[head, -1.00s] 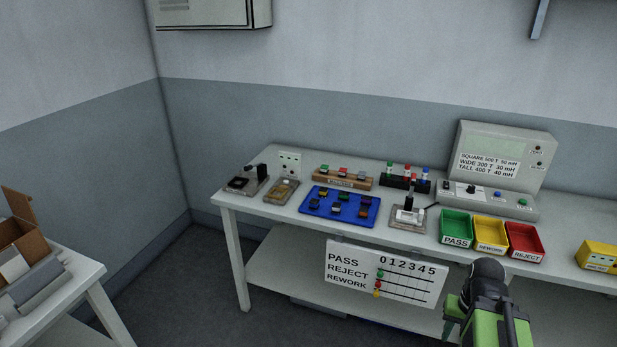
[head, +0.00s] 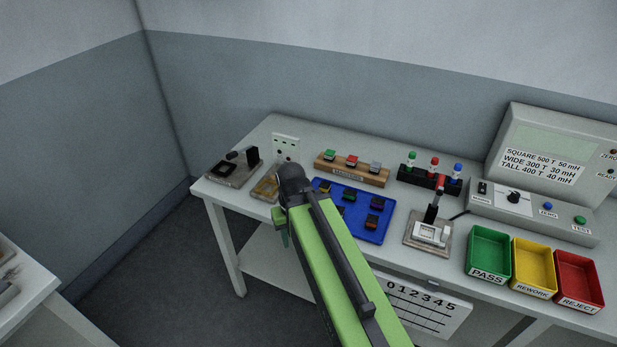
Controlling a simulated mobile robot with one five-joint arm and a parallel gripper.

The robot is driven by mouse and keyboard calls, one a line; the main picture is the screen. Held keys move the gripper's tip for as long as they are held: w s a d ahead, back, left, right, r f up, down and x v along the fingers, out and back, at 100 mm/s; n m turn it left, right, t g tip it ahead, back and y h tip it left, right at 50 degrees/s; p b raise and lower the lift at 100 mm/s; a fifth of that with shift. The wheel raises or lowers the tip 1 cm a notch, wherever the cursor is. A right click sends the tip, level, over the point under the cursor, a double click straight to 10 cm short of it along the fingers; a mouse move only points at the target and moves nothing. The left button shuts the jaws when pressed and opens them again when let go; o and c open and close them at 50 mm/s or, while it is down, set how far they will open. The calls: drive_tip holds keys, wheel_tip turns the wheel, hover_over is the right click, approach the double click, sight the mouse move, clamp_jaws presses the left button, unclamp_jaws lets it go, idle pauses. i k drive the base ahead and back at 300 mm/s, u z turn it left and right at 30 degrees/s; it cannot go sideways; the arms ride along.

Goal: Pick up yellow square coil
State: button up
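Several small dark coils with coloured tops sit on a blue tray (head: 380,232) on the workbench. My arm covers the tray's left part and some coils. One coil (head: 350,195) at the back middle looks greenish; others look orange or purple. I cannot tell which coil is the yellow square one. My gripper (head: 281,228) is at the left of the tray, by the bench's front edge. It is mostly hidden behind my arm, so its opening and whether it holds anything do not show.
A wooden rack (head: 350,174) and a black holder (head: 428,185) stand behind the tray. A small fixture with an upright lever (head: 430,232) is to its right. Green (head: 488,254), yellow (head: 533,266) and red bins (head: 578,281) are farther right. A black-topped fixture (head: 233,168) is at the left end.

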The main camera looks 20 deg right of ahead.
sight(325, 186)
drive_tip(key=u, duration=0.6)
drive_tip(key=i, duration=0.75)
drive_tip(key=u, duration=0.25)
drive_tip(key=k, duration=0.8)
drive_tip(key=u, duration=0.2)
drive_tip(key=i, duration=0.8)
drive_tip(key=z, duration=0.1)
